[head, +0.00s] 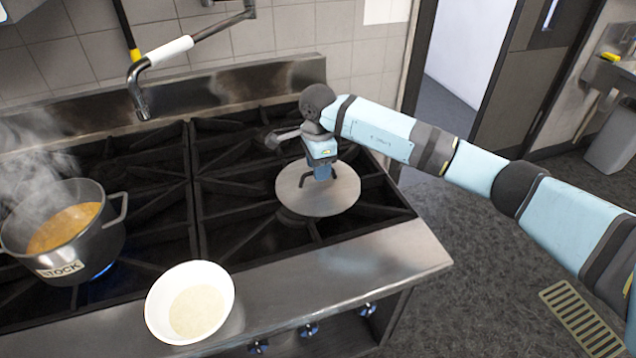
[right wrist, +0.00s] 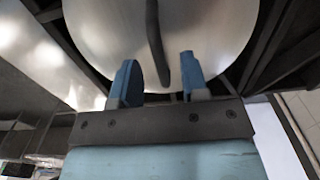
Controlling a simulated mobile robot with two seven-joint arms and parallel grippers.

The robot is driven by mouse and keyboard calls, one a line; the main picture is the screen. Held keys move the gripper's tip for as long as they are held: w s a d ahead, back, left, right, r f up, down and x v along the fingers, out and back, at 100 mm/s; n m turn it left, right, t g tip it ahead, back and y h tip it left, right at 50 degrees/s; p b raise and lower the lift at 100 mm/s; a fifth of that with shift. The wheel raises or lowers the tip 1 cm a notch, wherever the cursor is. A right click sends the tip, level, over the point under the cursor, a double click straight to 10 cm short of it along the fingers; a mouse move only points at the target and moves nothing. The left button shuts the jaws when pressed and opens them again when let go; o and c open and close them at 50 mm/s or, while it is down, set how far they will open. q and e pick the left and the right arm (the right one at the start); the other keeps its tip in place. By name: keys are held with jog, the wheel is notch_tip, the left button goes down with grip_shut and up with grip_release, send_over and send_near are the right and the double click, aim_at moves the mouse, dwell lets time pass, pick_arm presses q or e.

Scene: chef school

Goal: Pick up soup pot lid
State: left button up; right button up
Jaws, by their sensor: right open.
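The soup pot lid (head: 341,199) is a round, flat metal disc lying on the right part of the stove grates in the head view. It fills the top of the right wrist view (right wrist: 95,35), with its dark bar handle (right wrist: 156,45) in the middle. My right gripper (head: 318,178) is above the lid at the handle. In the right wrist view its two blue fingers (right wrist: 160,80) are apart, with the handle's end between them. The fingertips are partly hidden in the head view. My left gripper is not in view.
A steaming stock pot (head: 110,235) stands on a lit burner at the left. A white bowl (head: 225,312) sits on the stove's front ledge. A pot-filler tap (head: 140,90) hangs over the back. Black grates (head: 150,160) between pot and lid are bare.

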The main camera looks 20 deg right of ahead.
jog(key=shift+f, duration=0.95)
jog(key=shift+c, duration=0.2)
grip_shut()
jog(key=shift+w+r, duration=0.1)
